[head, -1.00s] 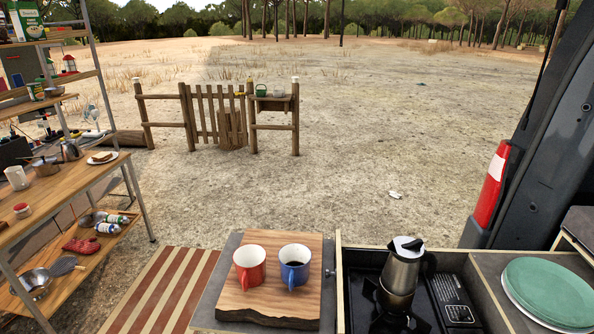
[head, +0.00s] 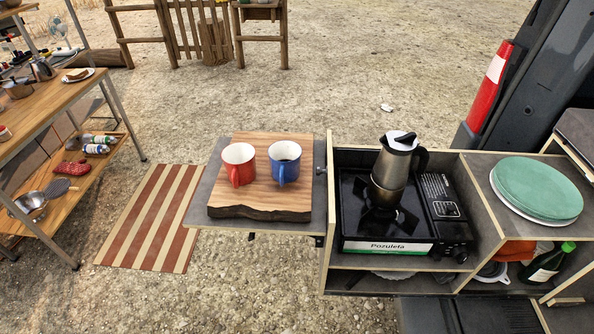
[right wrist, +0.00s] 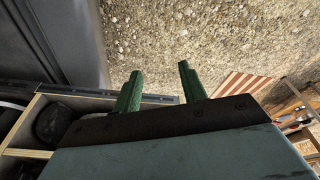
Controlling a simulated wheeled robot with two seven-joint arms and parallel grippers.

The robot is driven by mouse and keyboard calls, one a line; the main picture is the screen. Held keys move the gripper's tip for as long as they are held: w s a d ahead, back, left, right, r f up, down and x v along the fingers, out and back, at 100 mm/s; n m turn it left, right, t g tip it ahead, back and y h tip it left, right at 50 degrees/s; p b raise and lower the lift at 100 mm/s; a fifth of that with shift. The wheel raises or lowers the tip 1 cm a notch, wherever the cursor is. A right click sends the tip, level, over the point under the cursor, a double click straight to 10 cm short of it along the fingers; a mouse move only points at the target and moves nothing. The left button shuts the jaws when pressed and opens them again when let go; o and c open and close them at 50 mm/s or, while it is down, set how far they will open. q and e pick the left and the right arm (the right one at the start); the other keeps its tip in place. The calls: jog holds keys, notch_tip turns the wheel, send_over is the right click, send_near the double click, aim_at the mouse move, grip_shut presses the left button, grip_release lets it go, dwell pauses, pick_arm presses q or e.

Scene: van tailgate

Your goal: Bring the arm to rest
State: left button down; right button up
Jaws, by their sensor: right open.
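My right gripper (right wrist: 160,88) shows in the right wrist view with its two green fingers apart and nothing between them. Gravel ground and the edge of the van's wooden unit (right wrist: 22,122) lie beyond it. Neither gripper shows in the head view. In the head view a red mug (head: 238,163) and a blue mug (head: 284,162) stand upright on a wooden board (head: 262,202) on the grey side shelf (head: 200,209). A moka pot (head: 393,168) stands on the black camping stove (head: 352,216).
Green and white plates (head: 537,187) are stacked on the unit at the right. A green-capped bottle (head: 546,264) lies tilted below them. A striped mat (head: 150,218) lies on the ground, and a wooden rack (head: 62,124) stands at the left. The ground between is open.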

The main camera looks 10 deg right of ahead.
jog(key=s+d+f+b, duration=0.1)
jog(key=s+f+b, duration=0.2)
jog(key=s+f, duration=0.5)
jog(key=s+d+f+g+b, duration=0.1)
jog(key=s+d+f+b, duration=0.1)
jog(key=s+f, duration=0.7)
notch_tip(320, 180, down, 8)
jog(key=shift+s+f+g+b, duration=0.15)
jog(key=shift+f+g+b, duration=0.15)
jog(key=shift+b, duration=0.2)
